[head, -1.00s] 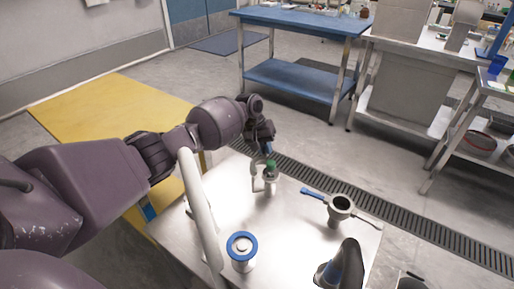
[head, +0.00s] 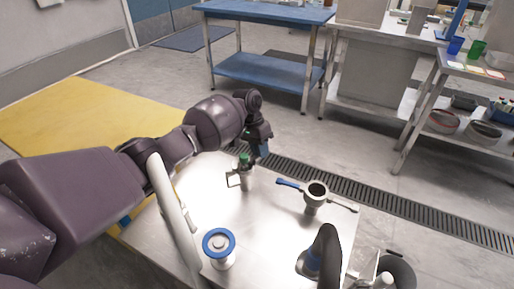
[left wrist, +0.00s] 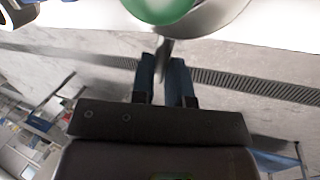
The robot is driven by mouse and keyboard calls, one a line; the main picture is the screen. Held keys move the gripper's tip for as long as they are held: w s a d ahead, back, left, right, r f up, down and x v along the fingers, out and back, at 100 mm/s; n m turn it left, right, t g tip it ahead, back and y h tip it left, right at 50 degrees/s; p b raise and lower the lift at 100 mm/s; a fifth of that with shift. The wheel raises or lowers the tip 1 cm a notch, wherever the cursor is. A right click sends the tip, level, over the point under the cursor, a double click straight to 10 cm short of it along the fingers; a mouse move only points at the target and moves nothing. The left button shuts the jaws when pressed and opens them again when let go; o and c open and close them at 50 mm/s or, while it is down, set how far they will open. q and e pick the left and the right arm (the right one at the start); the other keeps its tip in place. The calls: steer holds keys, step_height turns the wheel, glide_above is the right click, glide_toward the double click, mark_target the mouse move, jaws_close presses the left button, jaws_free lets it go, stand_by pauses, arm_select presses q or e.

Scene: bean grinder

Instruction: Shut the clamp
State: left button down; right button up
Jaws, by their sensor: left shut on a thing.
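A small metal canister with a green top (head: 244,160) stands at the far part of the steel table; a thin wire-like loop sticks out on its left side. I take this as the clamp's part. My left gripper (head: 262,152) is at the canister's right side. In the left wrist view, the left gripper's two blue fingers (left wrist: 166,80) are shut on a thin grey metal piece (left wrist: 163,60) projecting from under the canister's round rim, with the green top (left wrist: 160,6) above. How the piece joins the clamp is hidden. My right gripper is not in view.
The steel table (head: 262,222) also holds a metal cup with side handles (head: 315,197), a blue-rimmed white piece (head: 219,245) and a black curved object (head: 327,250). A pale pole (head: 172,200) stands at the left. Free tabletop lies between them.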

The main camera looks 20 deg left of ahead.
arm_select(q)
steer(key=shift+s+d+f, duration=0.1)
steer(key=shift+s+f, duration=0.05)
steer(key=c, duration=1.1)
jaws_free()
steer(key=shift+r, duration=0.4)
steer(key=p+v, duration=0.2)
steer(key=v, duration=0.8)
